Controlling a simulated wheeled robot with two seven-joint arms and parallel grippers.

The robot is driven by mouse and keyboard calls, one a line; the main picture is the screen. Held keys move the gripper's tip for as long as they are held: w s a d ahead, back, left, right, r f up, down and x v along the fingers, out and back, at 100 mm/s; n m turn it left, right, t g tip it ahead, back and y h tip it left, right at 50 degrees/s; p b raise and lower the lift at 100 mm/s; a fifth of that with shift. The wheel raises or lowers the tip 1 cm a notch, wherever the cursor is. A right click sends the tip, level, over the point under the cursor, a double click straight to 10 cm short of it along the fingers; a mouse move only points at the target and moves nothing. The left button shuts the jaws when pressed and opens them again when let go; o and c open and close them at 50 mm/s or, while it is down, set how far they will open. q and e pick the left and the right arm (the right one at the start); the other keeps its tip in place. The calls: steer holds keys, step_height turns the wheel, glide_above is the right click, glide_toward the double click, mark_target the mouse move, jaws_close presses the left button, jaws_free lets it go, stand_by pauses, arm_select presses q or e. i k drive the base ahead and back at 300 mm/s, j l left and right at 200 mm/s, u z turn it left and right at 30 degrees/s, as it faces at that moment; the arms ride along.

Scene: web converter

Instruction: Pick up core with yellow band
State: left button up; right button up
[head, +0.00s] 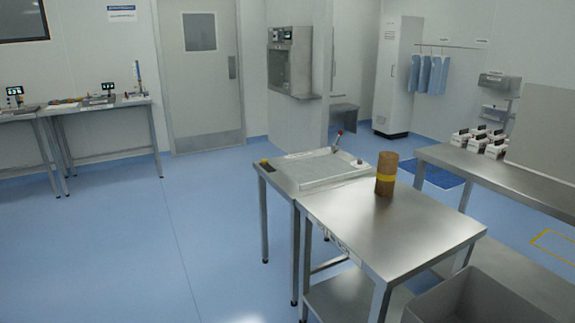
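A brown cylindrical core with a yellow band (386,174) stands upright on a steel table (400,235), near its back edge. The yellow band runs around the core's lower middle. The core stands just right of a pale tray-like fixture on the adjoining table. Neither of my grippers shows in the head view.
The adjoining table carries a flat light-coloured fixture (318,170) with a red-tipped lever. A grey bin (480,298) stands at the bottom right. A long steel bench (500,180) runs along the right. Blue floor (130,260) is open on the left.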

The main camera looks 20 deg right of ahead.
mark_target(388, 161)
steer(key=i, duration=3.5)
steer(key=z, duration=3.75)
